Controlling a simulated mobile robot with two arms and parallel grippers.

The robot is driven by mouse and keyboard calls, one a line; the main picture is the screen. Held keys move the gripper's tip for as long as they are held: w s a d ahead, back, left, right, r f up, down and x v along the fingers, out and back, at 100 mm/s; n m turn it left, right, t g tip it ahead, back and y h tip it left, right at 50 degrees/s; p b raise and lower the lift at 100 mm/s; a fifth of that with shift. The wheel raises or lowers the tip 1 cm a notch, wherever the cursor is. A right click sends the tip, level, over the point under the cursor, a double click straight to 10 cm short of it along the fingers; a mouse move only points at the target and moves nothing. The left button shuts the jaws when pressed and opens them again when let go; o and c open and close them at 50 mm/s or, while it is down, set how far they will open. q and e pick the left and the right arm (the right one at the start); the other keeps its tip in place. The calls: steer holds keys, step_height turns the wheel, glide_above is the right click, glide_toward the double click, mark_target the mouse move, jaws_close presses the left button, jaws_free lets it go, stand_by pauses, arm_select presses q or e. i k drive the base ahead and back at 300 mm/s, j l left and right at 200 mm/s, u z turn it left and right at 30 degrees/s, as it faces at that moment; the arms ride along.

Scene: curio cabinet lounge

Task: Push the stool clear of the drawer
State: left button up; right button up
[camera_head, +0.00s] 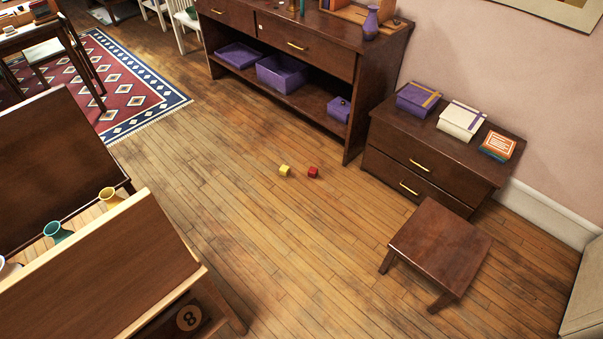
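The stool (440,246) is dark brown wood with a square seat and short legs. It stands upright on the floor at the right, in front of the low drawer chest. The chest (450,145) has two drawers, both shut, with brass handles. The upper drawer (418,172) is in plain view across most of its front. The lower drawer (393,180) is partly hidden at its right end by the stool's seat. I cannot tell whether stool and chest touch. Neither of my grippers is in view.
A yellow cube (285,170) and a red cube (313,172) lie on the open floor left of the stool. A sideboard (345,65) stands behind. A wooden unit (115,265) fills the lower left. A pale object (585,295) stands at the right edge. The middle floor is mostly clear.

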mark_target(446, 249)
steer(key=z, duration=1.45)
